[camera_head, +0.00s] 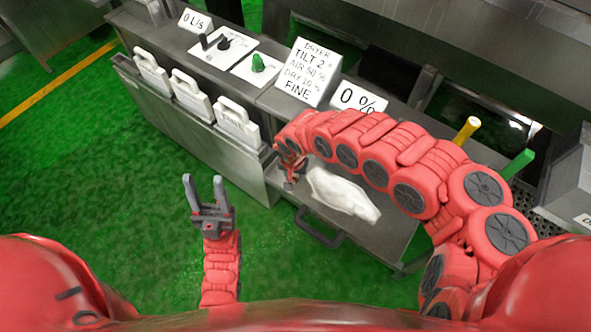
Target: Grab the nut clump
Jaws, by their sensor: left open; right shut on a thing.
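My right gripper (290,172) is at the left end of the grey open bench tray (375,225), at the end of the curled red arm. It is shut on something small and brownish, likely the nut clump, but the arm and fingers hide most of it. A pale white lump (343,194) lies on the tray just right of this gripper. My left gripper (205,190) is open and empty, fingers pointing up over the green floor, well apart from the bench.
White handled holders (238,122) line the bench's front. Behind them are a green knob (258,62), a dark knob (223,43), and signs reading "0 L/s" (195,21) and "0 %" (358,98). Yellow (467,130) and green (517,164) handles stand right. The floor at left is clear.

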